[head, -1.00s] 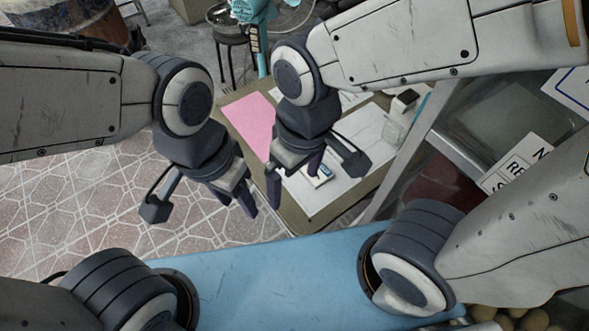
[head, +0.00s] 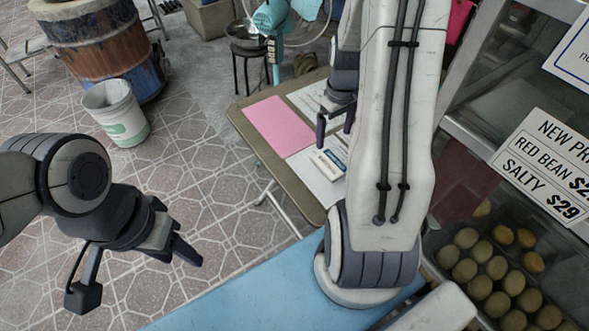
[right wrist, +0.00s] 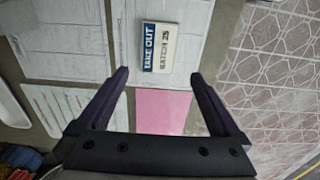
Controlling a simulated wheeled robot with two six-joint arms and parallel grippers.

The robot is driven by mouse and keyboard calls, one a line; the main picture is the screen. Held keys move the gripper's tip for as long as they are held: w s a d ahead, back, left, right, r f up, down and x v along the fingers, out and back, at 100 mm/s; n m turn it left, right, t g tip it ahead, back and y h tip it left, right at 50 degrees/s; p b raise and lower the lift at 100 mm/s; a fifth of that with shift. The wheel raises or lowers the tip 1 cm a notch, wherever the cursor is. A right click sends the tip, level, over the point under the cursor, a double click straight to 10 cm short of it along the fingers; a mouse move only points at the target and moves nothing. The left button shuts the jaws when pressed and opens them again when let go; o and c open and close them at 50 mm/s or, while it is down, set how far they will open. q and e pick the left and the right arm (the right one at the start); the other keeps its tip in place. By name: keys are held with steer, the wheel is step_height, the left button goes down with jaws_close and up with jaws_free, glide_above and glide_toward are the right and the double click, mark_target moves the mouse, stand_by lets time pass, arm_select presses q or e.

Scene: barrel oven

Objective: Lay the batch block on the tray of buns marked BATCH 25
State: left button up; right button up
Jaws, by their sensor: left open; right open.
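The batch block (head: 328,163) is a small cream slab with a blue band, lying on papers on the table. In the right wrist view the block (right wrist: 158,47) reads TAKE OUT and BATCH 25. My right gripper (head: 335,124) is open and empty above the table, short of the block, which lies beyond its fingertips in the wrist view. My left gripper (head: 188,254) is open and empty over the floor, left of the blue surface. Round buns (head: 487,268) sit in a dark tray at the lower right. No batch mark on the tray is legible.
The table (head: 249,138) holds a pink sheet (head: 278,125) and white papers. A price sign (head: 545,168) stands above the buns at the cabinet. A blue surface (head: 240,298) lies in front. A bucket (head: 116,113) and barrel (head: 100,45) stand on the floor at left.

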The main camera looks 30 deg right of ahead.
steer(key=d+f, duration=0.2)
glide_above(331, 164)
steer(key=f, duration=0.4)
steer(key=shift+w+f, duration=0.1)
steer(key=shift+w, duration=0.1)
steer(key=f, duration=0.4)
steer(key=shift+s+a+f, duration=0.1)
steer(key=shift+s+a, duration=0.05)
steer(key=shift+s, duration=0.15)
steer(key=shift+f, duration=0.55)
